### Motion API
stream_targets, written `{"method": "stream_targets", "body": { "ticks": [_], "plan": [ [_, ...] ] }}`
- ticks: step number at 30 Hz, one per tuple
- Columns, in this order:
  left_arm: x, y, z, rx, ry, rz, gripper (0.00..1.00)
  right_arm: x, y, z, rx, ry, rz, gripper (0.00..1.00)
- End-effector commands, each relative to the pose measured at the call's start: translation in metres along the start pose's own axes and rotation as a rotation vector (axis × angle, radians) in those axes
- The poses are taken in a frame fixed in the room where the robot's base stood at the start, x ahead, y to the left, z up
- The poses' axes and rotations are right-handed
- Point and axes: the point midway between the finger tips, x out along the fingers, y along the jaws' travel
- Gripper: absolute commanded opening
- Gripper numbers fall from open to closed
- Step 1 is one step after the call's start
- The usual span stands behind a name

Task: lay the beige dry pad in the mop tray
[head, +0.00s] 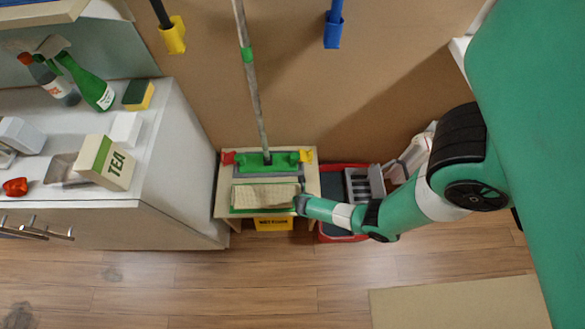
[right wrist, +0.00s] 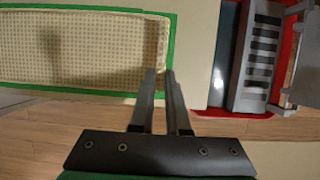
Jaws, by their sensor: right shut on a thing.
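The beige dry pad (head: 265,196) lies flat, within the green rim of the mop tray (head: 233,201), on a small wooden stand. In the right wrist view the pad (right wrist: 75,48) fills most of the tray, and the green rim (right wrist: 90,93) shows along its near side and right end. My right gripper (head: 300,203) reaches in from the right to the pad's right end. In the right wrist view its fingertips (right wrist: 160,74) are close together, shut on the pad's right edge. My left gripper is not in view.
A green mop head (head: 269,160) with an upright pole stands behind the tray. A yellow sign (head: 273,223) is below the stand's front. A red bucket with a grey wringer (head: 365,184) stands right of it. A white counter (head: 165,150) is at left.

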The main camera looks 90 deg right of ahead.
Motion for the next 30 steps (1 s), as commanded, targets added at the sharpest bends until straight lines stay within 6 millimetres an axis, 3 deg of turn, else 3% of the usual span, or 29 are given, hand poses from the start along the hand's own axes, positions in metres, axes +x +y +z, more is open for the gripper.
{"method": "stream_targets", "body": {
  "ticks": [25,26,30],
  "plan": [
    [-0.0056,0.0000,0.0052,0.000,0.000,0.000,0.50,0.0083,0.0002,-0.0033,0.000,0.000,0.001,0.00],
    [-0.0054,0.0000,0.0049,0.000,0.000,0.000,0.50,0.0079,0.0002,-0.0031,0.000,0.000,0.001,0.17],
    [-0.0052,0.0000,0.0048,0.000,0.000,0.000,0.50,0.0077,0.0001,-0.0031,0.000,0.000,0.001,0.42]
  ]
}}
